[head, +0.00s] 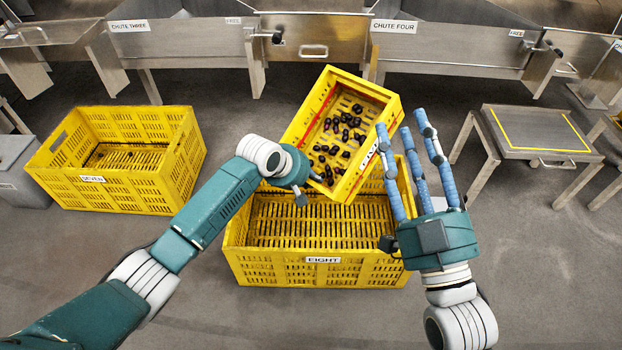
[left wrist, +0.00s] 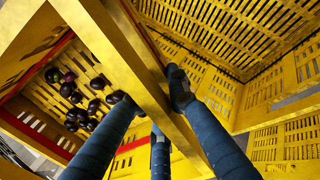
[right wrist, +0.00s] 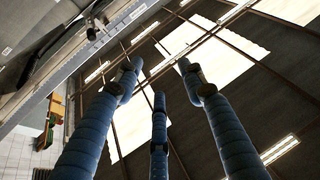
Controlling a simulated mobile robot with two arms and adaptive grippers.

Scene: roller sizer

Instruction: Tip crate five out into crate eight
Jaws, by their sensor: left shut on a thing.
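A smaller yellow crate (head: 388,93) with a red stripe holds several dark round fruits (head: 345,130). My left gripper (left wrist: 150,95) is shut on the tilted crate's wall, which shows between the fingers in the left wrist view; the head view mostly hides these fingers. My right gripper (head: 408,135) is open and empty, fingers pointing up, right of the tilted crate.
A yellow crate labelled SEVEN (head: 68,178) stands at the left beside a grey bin (head: 22,160). Metal chutes, including CHUTE FOUR (head: 440,50), line the back. A low metal table (head: 535,130) with yellow edging stands at the right. Floor at the front right is clear.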

